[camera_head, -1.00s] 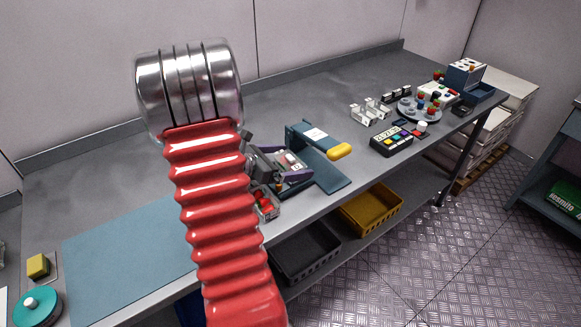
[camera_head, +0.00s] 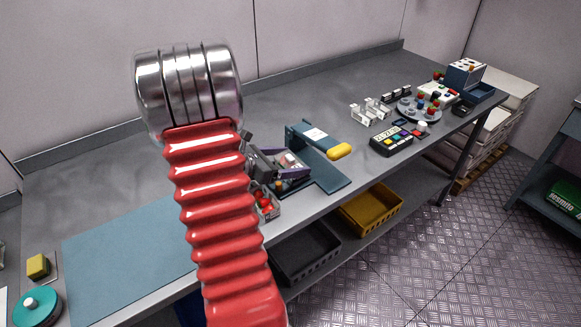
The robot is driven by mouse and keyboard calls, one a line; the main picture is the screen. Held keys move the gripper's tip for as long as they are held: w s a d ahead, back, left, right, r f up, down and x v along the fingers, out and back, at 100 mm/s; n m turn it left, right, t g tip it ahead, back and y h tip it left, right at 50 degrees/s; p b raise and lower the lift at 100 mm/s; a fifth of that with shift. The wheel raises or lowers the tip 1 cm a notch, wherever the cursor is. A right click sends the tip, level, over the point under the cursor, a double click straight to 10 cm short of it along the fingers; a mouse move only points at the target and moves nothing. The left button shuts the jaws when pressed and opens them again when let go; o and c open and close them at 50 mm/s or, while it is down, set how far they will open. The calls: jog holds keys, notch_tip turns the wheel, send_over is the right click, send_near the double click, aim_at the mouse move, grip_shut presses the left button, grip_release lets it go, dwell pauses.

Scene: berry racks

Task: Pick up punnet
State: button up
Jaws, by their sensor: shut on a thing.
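My gripper (camera_head: 291,166), with its purple-edged fingers, is at the middle of the bench beside the blue stand. It is shut on a small pale and red thing, which looks like a punnet (camera_head: 289,159); the fingers hide much of it. A clear punnet with red berries (camera_head: 267,206) sits near the bench's front edge, just below my gripper in the picture. My red sleeved arm hides its left side. I cannot tell how far the held punnet is above the bench.
The blue stand (camera_head: 325,172) with a yellow handle (camera_head: 340,151) is close to the right. A blue mat (camera_head: 130,255) lies clear at the left. A keypad (camera_head: 391,142) and a round tray (camera_head: 420,108) stand farther right. A yellow bin (camera_head: 372,208) is below the bench.

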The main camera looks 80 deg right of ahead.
jog(key=shift+r, duration=0.1)
jog(key=shift+c, duration=0.3)
notch_tip(320, 180, up, 18)
dwell(0.5)
dwell(0.5)
